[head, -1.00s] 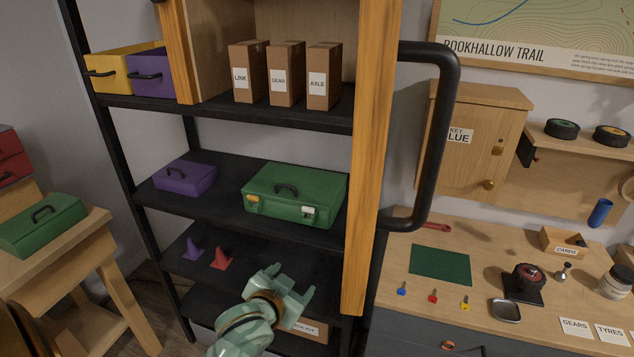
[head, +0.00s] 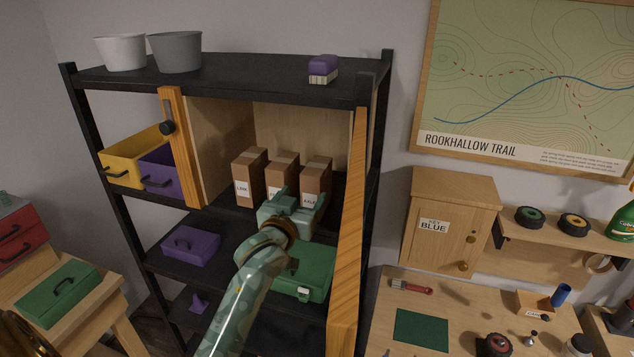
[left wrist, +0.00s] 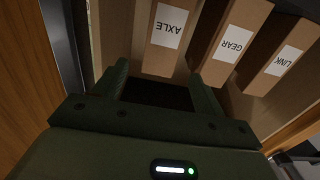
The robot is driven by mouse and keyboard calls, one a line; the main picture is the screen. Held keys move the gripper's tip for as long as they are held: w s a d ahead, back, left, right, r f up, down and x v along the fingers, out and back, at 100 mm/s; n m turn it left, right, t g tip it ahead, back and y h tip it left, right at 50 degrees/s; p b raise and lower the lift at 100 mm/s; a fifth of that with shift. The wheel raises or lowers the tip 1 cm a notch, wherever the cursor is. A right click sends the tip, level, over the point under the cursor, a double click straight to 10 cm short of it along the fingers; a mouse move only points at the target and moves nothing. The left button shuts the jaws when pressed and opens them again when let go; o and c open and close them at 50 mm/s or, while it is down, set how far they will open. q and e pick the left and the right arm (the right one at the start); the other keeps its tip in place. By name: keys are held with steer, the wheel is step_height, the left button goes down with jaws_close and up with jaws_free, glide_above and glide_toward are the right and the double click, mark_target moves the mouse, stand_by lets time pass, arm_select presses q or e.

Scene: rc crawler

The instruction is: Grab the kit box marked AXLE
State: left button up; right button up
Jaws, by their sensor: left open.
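The AXLE box (head: 316,174) is a tall brown carton, rightmost of three on the wooden-lined shelf. In the left wrist view the AXLE box (left wrist: 168,32) shows its label upside down, ahead of and between my finger tips. My left gripper (head: 299,199) is open in front of the boxes' lower part. In the left wrist view my left gripper (left wrist: 161,80) has an empty gap between its fingers. My right gripper is not in view.
A wooden panel (head: 348,240) stands upright right of the boxes; another wooden edge (head: 181,150) stands left. A green case (head: 313,268) and a purple case (head: 190,245) lie on the shelf below. The black shelf (head: 235,85) is above.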

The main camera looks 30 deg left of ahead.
mark_target(309, 184)
arm_select(q)
steer(key=x, duration=0.4)
steer(key=shift+w, duration=0.2)
steer(key=shift+w+a+r+p, duration=0.1)
steer(key=shift+w+a+p, duration=0.1)
steer(key=shift+w+p, duration=0.35)
steer(key=p+x, duration=0.1)
steer(key=x, duration=0.2)
steer(key=shift+w, duration=0.35)
steer(key=shift+w+a+f, duration=0.1)
steer(key=shift+w+f, duration=0.15)
steer(key=shift+w, duration=0.05)
steer(key=shift+s+r, duration=0.1)
steer(key=shift+s, duration=0.1)
steer(key=c, duration=1.1)
